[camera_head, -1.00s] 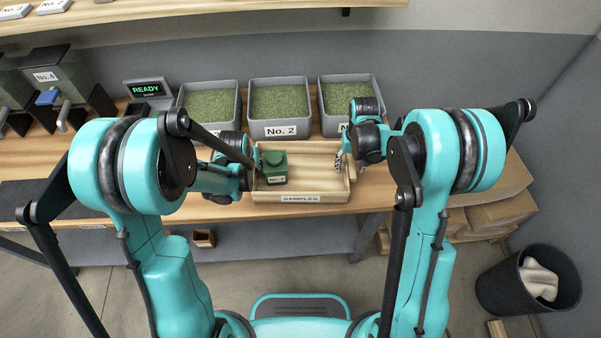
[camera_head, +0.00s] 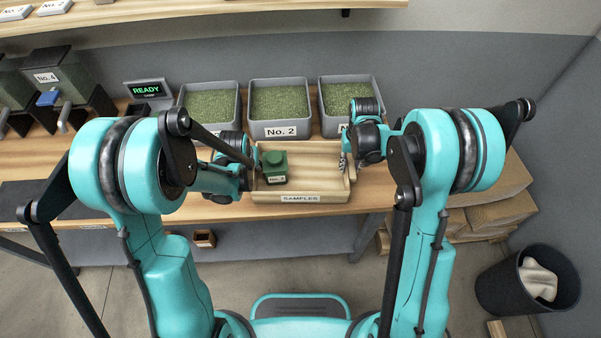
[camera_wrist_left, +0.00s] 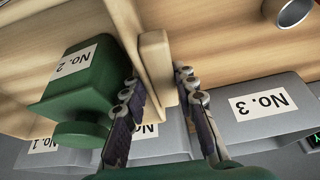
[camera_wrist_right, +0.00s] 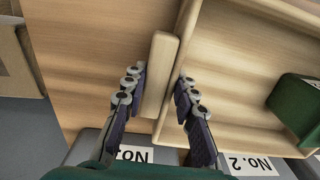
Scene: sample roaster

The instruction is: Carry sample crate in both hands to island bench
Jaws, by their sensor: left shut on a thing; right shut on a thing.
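The sample crate (camera_head: 300,198) is a shallow pale wooden box with a SAMPLES label on its front, on or just at the wooden bench top. A green canister (camera_head: 274,167) with a white label stands in its left part. My left gripper (camera_head: 256,163) is shut on the crate's left end; the left wrist view shows the fingers on both sides of a wooden end piece (camera_wrist_left: 156,65). My right gripper (camera_head: 345,165) is shut on the right end, whose end piece (camera_wrist_right: 162,65) also sits between the fingers in the right wrist view. The crate's right part is empty.
Several grey bins of green beans stand behind the crate, one labelled No. 2 (camera_head: 280,131). A READY display (camera_head: 147,90) and dark machines are to the left. Cardboard boxes (camera_head: 500,213) and a dark waste bin (camera_head: 510,283) stand to the right. A shelf (camera_head: 200,16) runs above.

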